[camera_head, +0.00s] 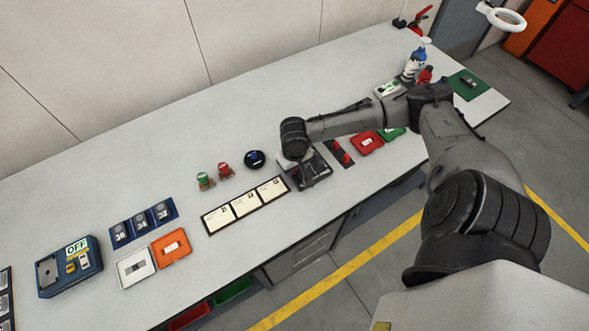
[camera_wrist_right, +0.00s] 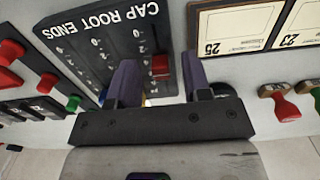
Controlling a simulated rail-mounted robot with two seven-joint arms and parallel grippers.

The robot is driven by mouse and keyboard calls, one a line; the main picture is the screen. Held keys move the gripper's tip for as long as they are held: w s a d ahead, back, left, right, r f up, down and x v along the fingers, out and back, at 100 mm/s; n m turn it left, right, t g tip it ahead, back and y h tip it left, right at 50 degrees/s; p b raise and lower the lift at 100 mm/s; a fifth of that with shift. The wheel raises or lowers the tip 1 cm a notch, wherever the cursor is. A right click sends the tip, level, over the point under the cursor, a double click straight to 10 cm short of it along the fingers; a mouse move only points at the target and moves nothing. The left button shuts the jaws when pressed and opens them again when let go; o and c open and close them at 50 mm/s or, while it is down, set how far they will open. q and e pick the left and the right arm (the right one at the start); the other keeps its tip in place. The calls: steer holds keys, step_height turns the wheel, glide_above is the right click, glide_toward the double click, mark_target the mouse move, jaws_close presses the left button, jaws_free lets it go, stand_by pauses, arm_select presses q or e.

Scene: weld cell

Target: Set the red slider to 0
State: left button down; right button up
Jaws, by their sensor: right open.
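The dark slider panel (camera_wrist_right: 110,45), lettered "CAP ROOT ENDS", shows upside down in the right wrist view. Its red slider (camera_wrist_right: 160,67) is a small red block near the panel's right edge. My right gripper (camera_wrist_right: 162,76) is open, with its two purple-grey fingers on either side of the red slider in this view. Whether they touch it I cannot tell. In the head view my right gripper (camera_head: 307,176) hangs over the panel and hides most of it, the red slider included. The scale value at the slider cannot be read. My left gripper is not in view.
A panel with red knobs (camera_head: 340,153) stands just right of the slider panel. Framed cards (camera_head: 245,204) lie to its left. A blue-topped round knob (camera_head: 255,159) and red and green stamp-like items (camera_head: 214,174) are behind the cards. Bare table lies behind them.

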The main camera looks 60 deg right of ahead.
steer(key=shift+f, duration=0.35)
steer(key=shift+c, duration=0.4)
steer(key=c, duration=0.6)
jaws_close()
